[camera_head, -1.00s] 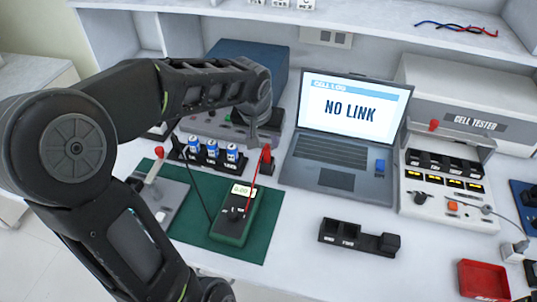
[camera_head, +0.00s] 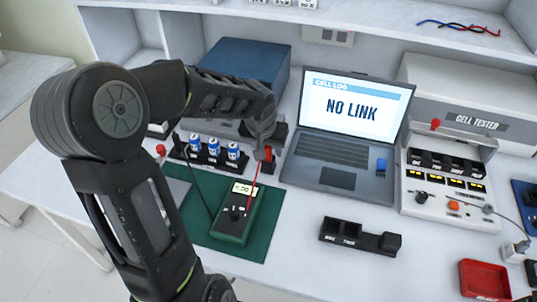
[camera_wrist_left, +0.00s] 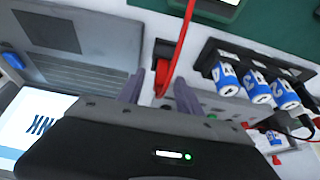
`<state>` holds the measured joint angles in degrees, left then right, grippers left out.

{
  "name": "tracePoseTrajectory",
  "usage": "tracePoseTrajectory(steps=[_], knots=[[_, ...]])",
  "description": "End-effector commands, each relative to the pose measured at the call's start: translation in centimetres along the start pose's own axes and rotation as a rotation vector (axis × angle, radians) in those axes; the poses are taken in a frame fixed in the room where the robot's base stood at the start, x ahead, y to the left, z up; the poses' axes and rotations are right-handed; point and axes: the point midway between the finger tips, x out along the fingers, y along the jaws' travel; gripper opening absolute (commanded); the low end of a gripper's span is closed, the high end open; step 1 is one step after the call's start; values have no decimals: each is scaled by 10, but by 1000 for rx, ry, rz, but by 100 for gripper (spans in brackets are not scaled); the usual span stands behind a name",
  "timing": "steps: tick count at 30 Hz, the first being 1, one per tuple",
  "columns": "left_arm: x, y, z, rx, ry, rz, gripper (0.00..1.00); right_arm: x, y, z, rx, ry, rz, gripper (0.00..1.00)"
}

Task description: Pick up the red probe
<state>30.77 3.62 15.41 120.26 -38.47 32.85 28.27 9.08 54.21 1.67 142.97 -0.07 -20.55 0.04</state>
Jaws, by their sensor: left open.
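The red probe (camera_head: 268,154) stands upright at the right end of the black battery rack, its red lead running down to the green multimeter (camera_head: 235,222). In the left wrist view the red probe (camera_wrist_left: 162,76) shows between the two finger directions, with its lead rising to the top edge. My left gripper (camera_head: 264,143) is at the probe, partly covering it. In the wrist view my left gripper (camera_wrist_left: 158,92) is open, one finger on each side of the probe; contact cannot be told. My right gripper is not in view.
Blue-and-white cells (camera_head: 213,148) stand in the rack just left of the probe. An open laptop (camera_head: 340,130) is close on the right. A blue box (camera_head: 238,62) is behind. The multimeter lies on a green mat (camera_head: 258,246).

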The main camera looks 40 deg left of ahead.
Motion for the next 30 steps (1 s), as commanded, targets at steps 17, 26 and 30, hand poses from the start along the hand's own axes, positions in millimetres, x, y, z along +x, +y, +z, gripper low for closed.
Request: tracePoseTrajectory(steps=[17,26,30], knots=[[0,0,-1,0,1,0,42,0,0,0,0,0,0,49],[0,0,-1,0,1,0,17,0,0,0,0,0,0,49],[0,0,0,0,1,0,6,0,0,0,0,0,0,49]])
